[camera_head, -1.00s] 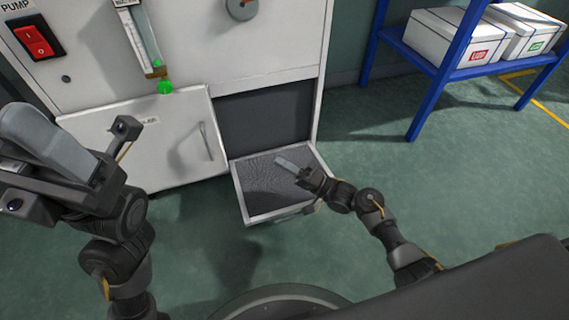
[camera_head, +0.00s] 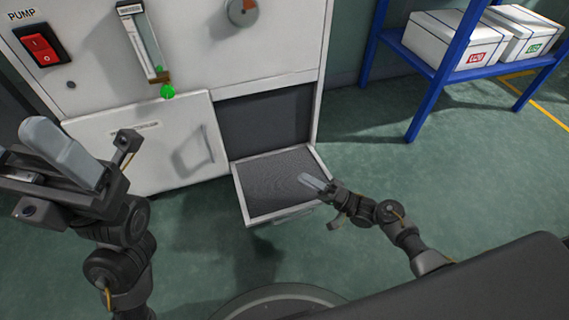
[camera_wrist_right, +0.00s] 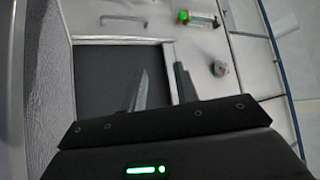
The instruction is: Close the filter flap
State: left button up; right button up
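The filter flap (camera_head: 240,190) is folded down and out from the lower front of the white cabinet, with grey mesh on its upper face and a handle on its outer side. The dark opening (camera_head: 265,120) behind it is uncovered. In the right wrist view the flap's mesh side (camera_wrist_right: 38,85) shows at the left, beside the dark opening (camera_wrist_right: 105,75). My right gripper (camera_head: 325,200) is open and empty at the flap's right outer edge; I cannot tell whether it touches. Its fingers (camera_wrist_right: 162,85) stand apart in the wrist view. My left gripper (camera_head: 98,145) is open and empty, before the cabinet.
A closed white door (camera_head: 150,155) with a handle is left of the opening. A red pump switch (camera_head: 42,45), a flow tube (camera_head: 143,45) and a round knob (camera_head: 242,12) are above. A blue shelf (camera_head: 480,70) with white boxes stands at the right. The green floor right of the flap is clear.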

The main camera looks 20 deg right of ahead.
jog(key=shift+v, duration=1.4)
